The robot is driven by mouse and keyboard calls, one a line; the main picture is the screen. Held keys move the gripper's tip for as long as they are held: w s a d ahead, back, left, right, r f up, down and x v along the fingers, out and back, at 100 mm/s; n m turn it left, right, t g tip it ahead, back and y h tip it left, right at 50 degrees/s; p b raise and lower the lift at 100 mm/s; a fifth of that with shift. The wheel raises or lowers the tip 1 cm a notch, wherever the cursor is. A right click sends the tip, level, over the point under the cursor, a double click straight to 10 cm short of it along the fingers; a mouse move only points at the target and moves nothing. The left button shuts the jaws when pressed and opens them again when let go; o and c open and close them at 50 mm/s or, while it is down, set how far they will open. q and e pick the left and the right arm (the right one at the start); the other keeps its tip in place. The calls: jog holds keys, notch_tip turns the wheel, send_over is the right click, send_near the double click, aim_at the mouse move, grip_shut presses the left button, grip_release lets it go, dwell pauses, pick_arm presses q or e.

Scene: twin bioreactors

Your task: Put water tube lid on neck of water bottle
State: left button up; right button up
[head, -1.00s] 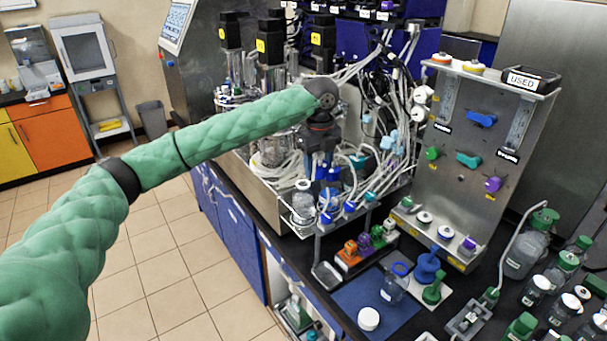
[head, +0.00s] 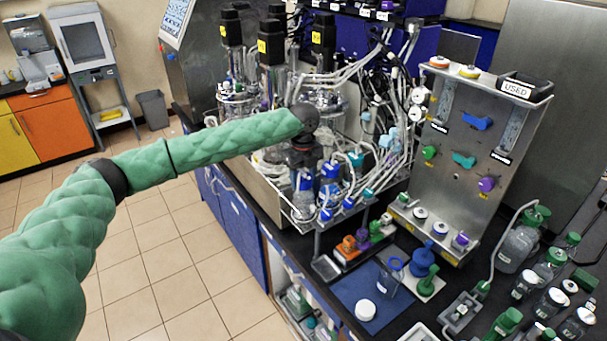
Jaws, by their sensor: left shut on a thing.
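My left gripper (head: 303,168) points down over the bottle rack on the front of the bioreactor station. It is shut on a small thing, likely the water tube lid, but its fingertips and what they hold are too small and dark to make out. A clear bottle (head: 303,207) stands upright in the rack right below the gripper. I cannot tell whether the held thing touches its neck. Bottles with blue lids (head: 329,192) stand just right of the gripper. My right gripper is not in view.
A blue mat (head: 345,288) on the black bench carries an open clear bottle with a blue ring (head: 396,265) and a white lid (head: 365,310). Tubes (head: 375,160) crowd the space right of the gripper. A steel panel (head: 460,130) stands farther right.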

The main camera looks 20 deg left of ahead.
aim_at(304, 177)
pick_arm(q)
jog(key=shift+f, duration=0.1)
jog(key=o, duration=0.9)
jog(key=shift+o, duration=0.2)
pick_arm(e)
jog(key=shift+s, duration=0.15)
pick_arm(q)
jog(key=shift+r+b, duration=0.3)
notch_tip(304, 177, up, 12)
jog(key=b, duration=0.5)
jog(key=shift+f, duration=0.2)
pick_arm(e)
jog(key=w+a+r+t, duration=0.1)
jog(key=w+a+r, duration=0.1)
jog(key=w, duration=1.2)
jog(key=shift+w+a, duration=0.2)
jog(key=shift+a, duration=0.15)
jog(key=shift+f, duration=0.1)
